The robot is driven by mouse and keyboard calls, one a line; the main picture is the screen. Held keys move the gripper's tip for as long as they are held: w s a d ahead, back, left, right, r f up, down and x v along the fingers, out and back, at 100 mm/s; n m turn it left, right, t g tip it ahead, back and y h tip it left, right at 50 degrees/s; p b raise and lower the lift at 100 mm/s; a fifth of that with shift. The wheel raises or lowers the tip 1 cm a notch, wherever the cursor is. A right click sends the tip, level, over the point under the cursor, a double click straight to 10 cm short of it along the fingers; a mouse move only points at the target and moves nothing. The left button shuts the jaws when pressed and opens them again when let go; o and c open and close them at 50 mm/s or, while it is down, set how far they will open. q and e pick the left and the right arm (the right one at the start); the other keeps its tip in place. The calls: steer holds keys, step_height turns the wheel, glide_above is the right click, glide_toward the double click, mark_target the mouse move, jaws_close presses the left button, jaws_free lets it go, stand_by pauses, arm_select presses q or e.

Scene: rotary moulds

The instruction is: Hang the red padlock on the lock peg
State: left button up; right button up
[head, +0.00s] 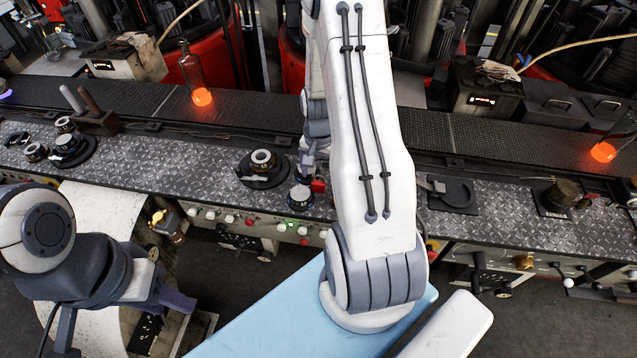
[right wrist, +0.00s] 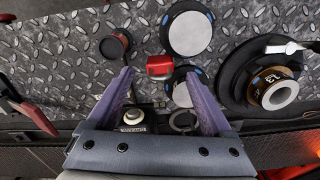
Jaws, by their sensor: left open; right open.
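The red padlock (right wrist: 160,66) shows in the right wrist view on the diamond-plate deck, level with the fingertips of my right gripper (right wrist: 158,74) and between them in the picture. The gripper is open, and I cannot tell its height above the padlock. In the head view the padlock (head: 318,185) is a small red patch beside my right arm, which hides most of that gripper. My left gripper (head: 172,297) is open and empty at the lower left, in front of the deck. I cannot make out the lock peg for certain.
Round moulds (right wrist: 272,90) and a pale disc (right wrist: 190,33) stand around the padlock. A dark cup (right wrist: 115,44) is to its left. Behind the deck runs a conveyor (head: 250,118) with a glowing bottle (head: 195,75). Buttons line the front panel (head: 260,222).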

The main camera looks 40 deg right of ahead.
mark_target(318, 183)
steer(key=shift+f, duration=1.45)
jaws_close()
steer(key=shift+r, duration=0.15)
